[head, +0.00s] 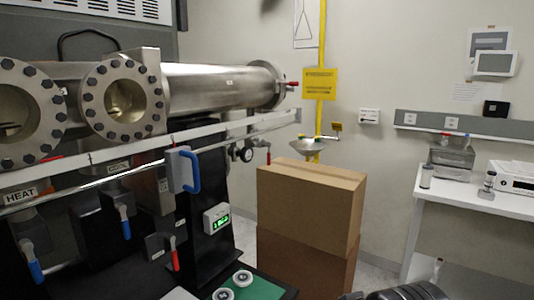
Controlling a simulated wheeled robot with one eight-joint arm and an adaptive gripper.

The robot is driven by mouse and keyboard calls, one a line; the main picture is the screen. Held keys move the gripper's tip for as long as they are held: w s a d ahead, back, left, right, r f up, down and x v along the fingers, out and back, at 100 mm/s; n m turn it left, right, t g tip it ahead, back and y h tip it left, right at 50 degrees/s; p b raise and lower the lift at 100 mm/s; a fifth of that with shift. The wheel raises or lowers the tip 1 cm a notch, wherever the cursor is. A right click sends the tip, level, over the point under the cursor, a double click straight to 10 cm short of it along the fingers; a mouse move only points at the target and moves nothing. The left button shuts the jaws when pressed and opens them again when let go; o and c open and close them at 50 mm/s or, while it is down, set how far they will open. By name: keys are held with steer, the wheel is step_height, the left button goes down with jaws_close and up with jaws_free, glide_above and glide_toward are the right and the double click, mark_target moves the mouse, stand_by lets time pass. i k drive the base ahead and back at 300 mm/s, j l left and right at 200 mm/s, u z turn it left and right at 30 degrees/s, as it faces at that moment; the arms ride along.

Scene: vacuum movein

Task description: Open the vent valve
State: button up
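The vent valve cannot be told for sure, as no readable label names it. Candidates on the vacuum rig are a red lever (293,84) at the chamber's right end, a large blue handle (187,171) on a grey box, a small red handle (174,256) pointing down, and two blue handles, one at mid-left (125,222) and one lower left (35,271). My gripper is not recognisable in view.
The steel chamber (215,88) with bolted flanges fills the upper left. Stacked cardboard boxes (312,195) stand right of the rig. A white table (480,200) with instruments is at the right. A green mat (262,290) with round parts lies low. Floor shows between boxes and table.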

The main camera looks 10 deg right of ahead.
mark_target(268, 145)
steer(key=i, duration=0.85)
steer(key=l, duration=0.1)
steer(key=j, duration=0.1)
